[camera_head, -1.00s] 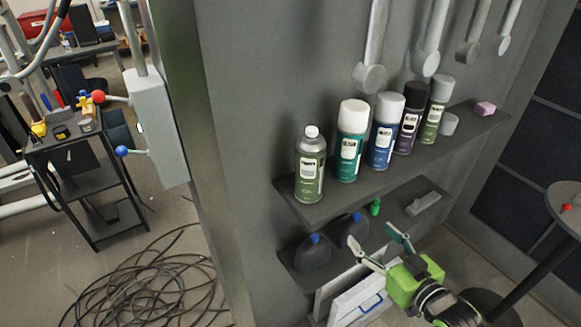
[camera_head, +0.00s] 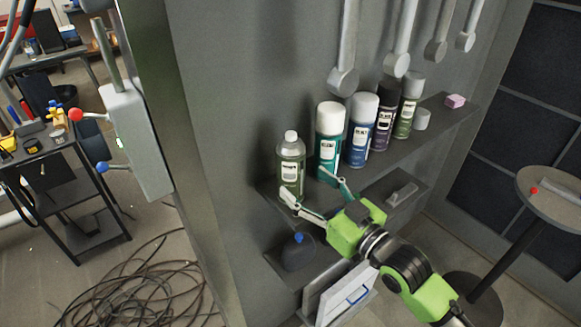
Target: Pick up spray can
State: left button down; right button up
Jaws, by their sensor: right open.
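Several spray cans stand upright in a row on the upper grey shelf (camera_head: 447,117). Whether a fingertip touches a can is unclear. My left gripper is out of view.
A round table (camera_head: 550,198) stands at right. Coiled cable (camera_head: 135,285) lies on the floor.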

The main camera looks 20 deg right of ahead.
aim_at(300, 180)
jog(key=shift+w+a, duration=0.15)
jog(key=shift+w, duration=0.3)
jog(key=p+x, duration=0.2)
jog(key=x, duration=0.2)
jog(key=shift+w+a+f, duration=0.15)
jog(key=shift+w, duration=0.1)
jog(key=shift+w+a+f, duration=0.1)
jog(key=shift+w+f, duration=0.05)
jog(key=shift+w, duration=0.15)
jog(key=c, duration=1.4)
